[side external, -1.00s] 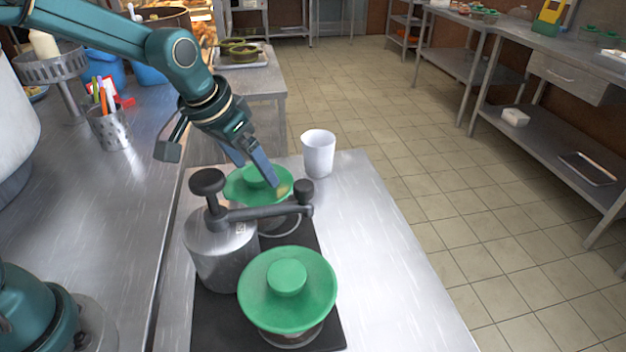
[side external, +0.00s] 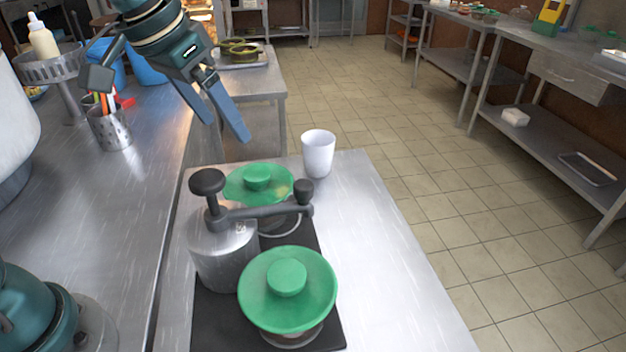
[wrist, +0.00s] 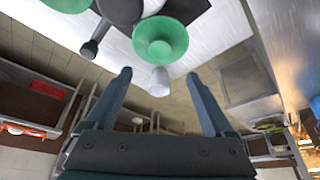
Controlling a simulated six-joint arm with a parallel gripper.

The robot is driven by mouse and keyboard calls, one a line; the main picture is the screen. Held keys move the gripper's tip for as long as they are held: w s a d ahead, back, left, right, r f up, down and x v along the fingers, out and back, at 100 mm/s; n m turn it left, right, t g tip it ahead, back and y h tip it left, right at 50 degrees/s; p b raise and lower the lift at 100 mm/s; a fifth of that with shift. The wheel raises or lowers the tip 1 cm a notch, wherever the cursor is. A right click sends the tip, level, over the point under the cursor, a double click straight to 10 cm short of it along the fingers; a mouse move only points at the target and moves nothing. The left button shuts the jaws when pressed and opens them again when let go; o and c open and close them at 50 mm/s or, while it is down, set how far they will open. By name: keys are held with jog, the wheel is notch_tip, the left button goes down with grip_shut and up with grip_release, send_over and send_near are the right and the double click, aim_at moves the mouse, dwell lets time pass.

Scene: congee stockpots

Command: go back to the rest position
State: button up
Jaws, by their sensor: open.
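My gripper (side external: 228,132) is open and empty in the side view, raised above and behind the far green lid (side external: 257,181). Its two blue fingers point down and to the right, apart from everything. In the wrist view my gripper (wrist: 165,100) shows its two fingers spread wide with nothing between them. A green lid (wrist: 160,40) and a white cup (wrist: 159,82) lie beyond the fingertips in that view.
The white cup (side external: 318,153) stands upright at the far edge of the table (side external: 390,265). A utensil holder (side external: 110,128) stands on the left counter. The table's right side is clear.

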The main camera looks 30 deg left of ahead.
jog(key=s+f+t, duration=0.1)
jog(key=s+f, duration=0.3)
jog(key=s, duration=1)
jog(key=shift+s+a+n, duration=0.15)
jog(key=shift+a+n, duration=0.05)
jog(key=shift+n, duration=0.2)
